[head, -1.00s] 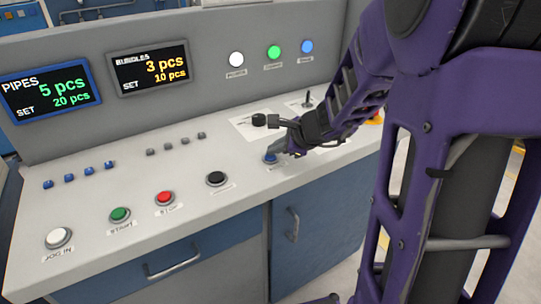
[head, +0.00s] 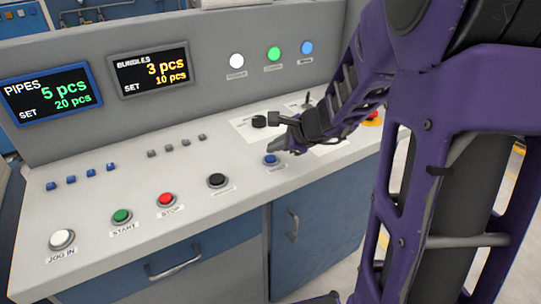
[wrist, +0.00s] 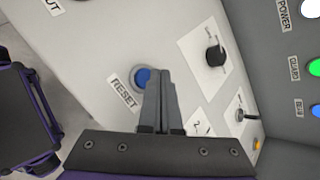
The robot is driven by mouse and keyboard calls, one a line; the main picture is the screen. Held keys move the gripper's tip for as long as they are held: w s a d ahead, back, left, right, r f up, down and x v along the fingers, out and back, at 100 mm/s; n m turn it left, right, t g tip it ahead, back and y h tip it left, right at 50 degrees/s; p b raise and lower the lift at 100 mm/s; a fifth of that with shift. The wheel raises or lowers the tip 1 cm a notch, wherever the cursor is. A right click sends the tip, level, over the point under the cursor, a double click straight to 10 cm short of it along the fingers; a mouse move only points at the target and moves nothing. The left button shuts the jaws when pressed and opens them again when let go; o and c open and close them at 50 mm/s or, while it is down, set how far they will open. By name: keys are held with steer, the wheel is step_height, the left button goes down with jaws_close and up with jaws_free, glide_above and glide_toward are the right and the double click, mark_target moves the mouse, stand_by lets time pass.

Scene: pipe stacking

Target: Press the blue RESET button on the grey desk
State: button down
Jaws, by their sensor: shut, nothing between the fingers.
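The blue RESET button (head: 271,160) sits on the sloped top of the grey desk (head: 120,210), to the right of the black button. In the wrist view the blue RESET button (wrist: 142,78) shows beside its RESET label (wrist: 124,94). My gripper (head: 272,148) is shut and empty, with its fingertips just above the button in the head view. In the wrist view my gripper (wrist: 160,72) has its tips just right of the button and partly over its edge. I cannot tell whether they touch it.
A black button (head: 216,180), a red STOP button (head: 166,199), a green START button (head: 121,216) and a white JOG IN button (head: 62,239) line the desk's front. A black knob (wrist: 215,56) stands near my gripper. Two displays and three lamps are on the back panel.

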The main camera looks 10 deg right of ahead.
mark_target(275, 159)
step_height(275, 159, up, 5)
steer(key=p, duration=0.4)
steer(key=shift+w, duration=0.1)
stand_by(0.8)
